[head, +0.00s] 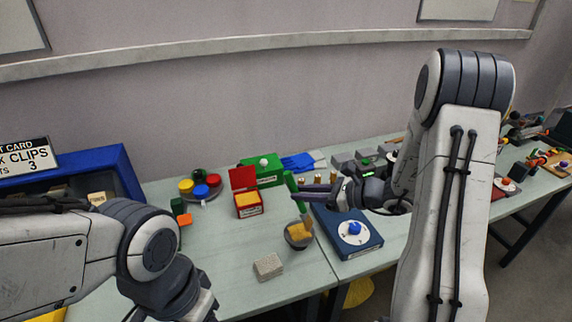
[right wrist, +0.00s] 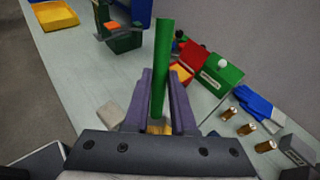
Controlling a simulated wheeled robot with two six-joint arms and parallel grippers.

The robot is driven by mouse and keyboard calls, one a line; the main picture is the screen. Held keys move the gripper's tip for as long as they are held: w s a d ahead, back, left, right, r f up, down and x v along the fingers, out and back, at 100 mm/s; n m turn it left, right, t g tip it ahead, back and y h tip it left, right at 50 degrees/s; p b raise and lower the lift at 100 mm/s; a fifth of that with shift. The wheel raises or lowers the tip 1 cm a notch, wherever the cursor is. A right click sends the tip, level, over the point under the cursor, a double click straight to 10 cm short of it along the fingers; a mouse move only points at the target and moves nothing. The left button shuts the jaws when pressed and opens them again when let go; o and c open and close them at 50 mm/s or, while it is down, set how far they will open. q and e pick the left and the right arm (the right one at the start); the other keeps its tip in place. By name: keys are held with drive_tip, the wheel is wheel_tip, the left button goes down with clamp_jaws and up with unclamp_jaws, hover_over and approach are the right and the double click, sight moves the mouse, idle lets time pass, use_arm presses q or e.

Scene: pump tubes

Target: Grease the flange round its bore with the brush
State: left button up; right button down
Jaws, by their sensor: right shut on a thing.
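My right gripper (head: 300,188) is shut on the green handle of the brush (head: 293,186). The handle also stands up between the fingers in the right wrist view (right wrist: 161,65). The tan bristles (head: 307,222) point down at the right edge of a small dark bowl (head: 290,242) with yellow-orange grease (head: 297,230); I cannot tell whether they touch it. A white round flange (head: 354,238) with a blue piece at its middle lies on a blue base (head: 338,243), just right of the bowl. My left arm is at lower left; its fingers are out of view.
A grey block (head: 268,267) lies in front of the bowl. Behind stand a red open box (head: 248,208), a green box (head: 262,172) and a tray of coloured knobs (head: 200,188). Blue gloves (head: 304,161) and brass pieces lie at the back. The table's front left is clear.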

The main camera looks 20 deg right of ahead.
drive_tip(key=shift+r+p, duration=0.75)
drive_tip(key=shift+r, duration=0.65)
drive_tip(key=shift+f, duration=0.15)
